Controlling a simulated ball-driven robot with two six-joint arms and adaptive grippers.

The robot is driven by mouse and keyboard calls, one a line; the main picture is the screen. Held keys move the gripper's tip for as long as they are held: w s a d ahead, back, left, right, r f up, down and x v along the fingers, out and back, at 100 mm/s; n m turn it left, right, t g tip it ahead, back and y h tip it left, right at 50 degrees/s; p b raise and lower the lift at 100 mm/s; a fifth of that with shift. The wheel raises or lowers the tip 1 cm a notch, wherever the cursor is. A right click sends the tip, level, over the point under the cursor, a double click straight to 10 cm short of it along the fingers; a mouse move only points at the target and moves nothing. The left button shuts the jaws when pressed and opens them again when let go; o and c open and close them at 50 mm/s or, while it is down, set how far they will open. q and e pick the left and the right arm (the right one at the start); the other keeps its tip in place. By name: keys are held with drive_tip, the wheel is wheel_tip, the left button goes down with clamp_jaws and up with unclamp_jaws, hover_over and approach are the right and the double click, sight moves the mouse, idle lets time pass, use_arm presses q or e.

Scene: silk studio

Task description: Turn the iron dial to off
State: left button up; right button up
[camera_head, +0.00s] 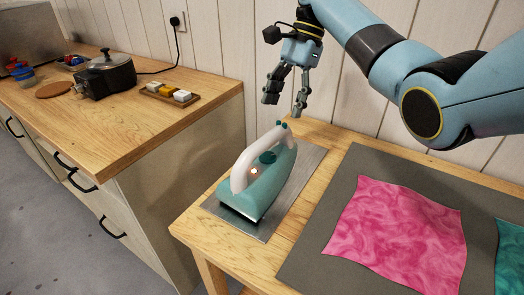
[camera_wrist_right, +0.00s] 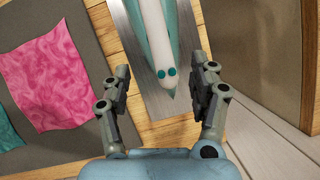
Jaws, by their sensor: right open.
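A teal and white iron (camera_head: 264,180) stands on a grey metal plate (camera_head: 308,162) at the left of the table. A round dark teal dial (camera_head: 267,157) sits on its body under the white handle, and a small light glows orange-white beside it. My right gripper (camera_head: 285,105) is open and empty, above and behind the iron's far end. In the right wrist view the iron (camera_wrist_right: 161,40) lies between and beyond the open fingers, with two teal buttons at its near end. The dial cannot be made out there. My left gripper is not in view.
Pink silk (camera_head: 400,233) lies on a grey mat (camera_head: 312,265) right of the iron, with teal silk (camera_head: 510,250) at the right edge. A wooden counter (camera_head: 130,120) at the left holds a black pot (camera_head: 105,75) and a small tray of blocks. A panelled wall stands close behind.

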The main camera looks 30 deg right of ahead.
sight(272, 144)
drive_tip(key=x, duration=0.3)
drive_tip(key=shift+f, duration=0.15)
drive_tip(key=x, duration=0.7)
drive_tip(key=shift+s, duration=0.15)
drive_tip(key=shift+a+f, duration=0.15)
drive_tip(key=shift+f, duration=0.35)
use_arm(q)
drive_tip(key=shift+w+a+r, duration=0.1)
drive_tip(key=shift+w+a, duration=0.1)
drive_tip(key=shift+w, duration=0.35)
